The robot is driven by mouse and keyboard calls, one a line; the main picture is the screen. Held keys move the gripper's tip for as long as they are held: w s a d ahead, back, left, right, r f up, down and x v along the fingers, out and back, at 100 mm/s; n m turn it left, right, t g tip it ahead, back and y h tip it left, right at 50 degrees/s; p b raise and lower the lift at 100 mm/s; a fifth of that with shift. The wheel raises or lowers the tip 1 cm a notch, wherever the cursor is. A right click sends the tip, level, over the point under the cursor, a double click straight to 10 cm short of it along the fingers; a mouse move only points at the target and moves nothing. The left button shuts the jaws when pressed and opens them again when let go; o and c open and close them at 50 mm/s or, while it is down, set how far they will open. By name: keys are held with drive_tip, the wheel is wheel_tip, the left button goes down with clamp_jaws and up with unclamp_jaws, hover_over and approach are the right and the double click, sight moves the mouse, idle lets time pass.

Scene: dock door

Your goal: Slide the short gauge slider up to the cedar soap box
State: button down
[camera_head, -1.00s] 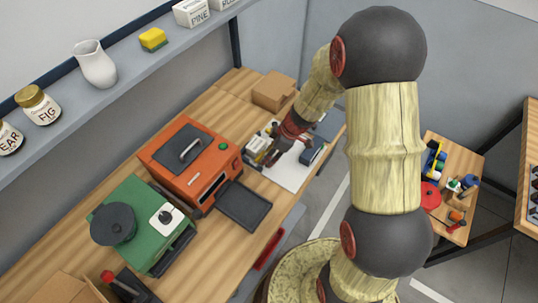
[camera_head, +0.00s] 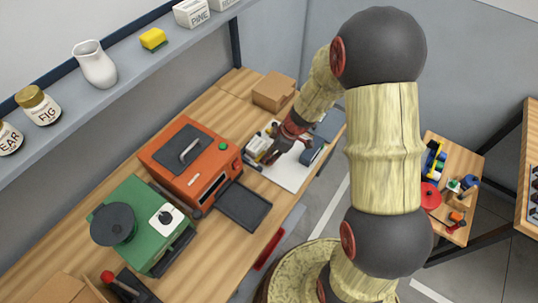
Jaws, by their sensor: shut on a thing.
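My gripper (camera_head: 272,156) is low over a white panel (camera_head: 290,180) at the back right of the workbench. Its fingers are closed at the small fittings on the panel's left part, apparently on the short gauge slider, which is too small and covered to make out. A pale block-like fitting (camera_head: 257,147) sits just left of the fingers. A dark blue-grey block (camera_head: 312,153) lies to their right. I cannot pick out a box marked cedar. My wrist covers part of the panel.
An orange press-like machine (camera_head: 190,165) with a dark tray (camera_head: 243,206) stands left of the panel. A cardboard box (camera_head: 273,92) is behind. A green machine (camera_head: 140,225) stands front left. The shelf holds a PINE box (camera_head: 192,13), sponge (camera_head: 153,39), jug (camera_head: 96,63) and jars.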

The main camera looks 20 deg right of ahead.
drive_tip(key=shift+w+f+b, duration=0.1)
drive_tip(key=shift+b, duration=0.25)
drive_tip(key=shift+w+a+b, duration=0.15)
drive_tip(key=shift+b, duration=0.75)
drive_tip(key=c, duration=1.7)
unclamp_jaws()
drive_tip(key=shift+o, duration=0.2)
drive_tip(key=v, duration=1.2)
